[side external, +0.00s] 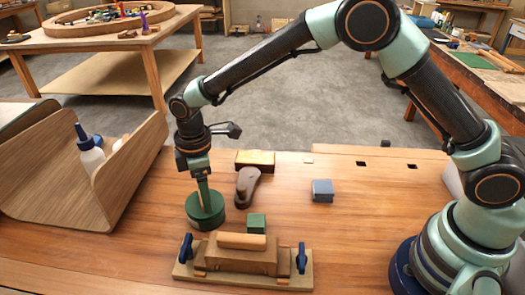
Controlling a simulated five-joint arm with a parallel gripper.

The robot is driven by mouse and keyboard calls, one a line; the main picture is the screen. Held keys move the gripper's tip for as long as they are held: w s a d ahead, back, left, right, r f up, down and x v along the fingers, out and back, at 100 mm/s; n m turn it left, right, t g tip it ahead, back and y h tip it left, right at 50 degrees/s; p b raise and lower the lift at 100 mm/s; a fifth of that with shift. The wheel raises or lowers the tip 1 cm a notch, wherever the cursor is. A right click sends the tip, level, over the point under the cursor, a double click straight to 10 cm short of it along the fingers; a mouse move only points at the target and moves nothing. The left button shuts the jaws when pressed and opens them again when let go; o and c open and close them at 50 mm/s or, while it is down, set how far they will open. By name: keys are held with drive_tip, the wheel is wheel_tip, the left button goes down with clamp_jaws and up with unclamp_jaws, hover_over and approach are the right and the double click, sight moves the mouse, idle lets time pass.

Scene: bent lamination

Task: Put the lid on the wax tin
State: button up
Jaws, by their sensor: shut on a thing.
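The wax tin (206,218) is a round, dark green tin standing upright on the bench, left of the middle. My gripper (203,181) points straight down above it. It is shut on a narrow upright green piece (204,194), which looks like part of the lid and reaches down to the tin's top. The lid's rim cannot be told apart from the tin, so I cannot tell whether the lid is seated or just above it.
A dark brown tool (246,187), a wooden block (255,158), a green block (256,223) and a grey box (322,191) lie right. A clamped wooden form (240,259) sits in front.

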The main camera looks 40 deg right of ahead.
drive_tip(key=shift+f, duration=0.35)
idle(0.6)
drive_tip(key=o, duration=1.4)
drive_tip(key=shift+c, duration=0.2)
drive_tip(key=shift+r, duration=0.1)
drive_tip(key=shift+r, duration=3.9)
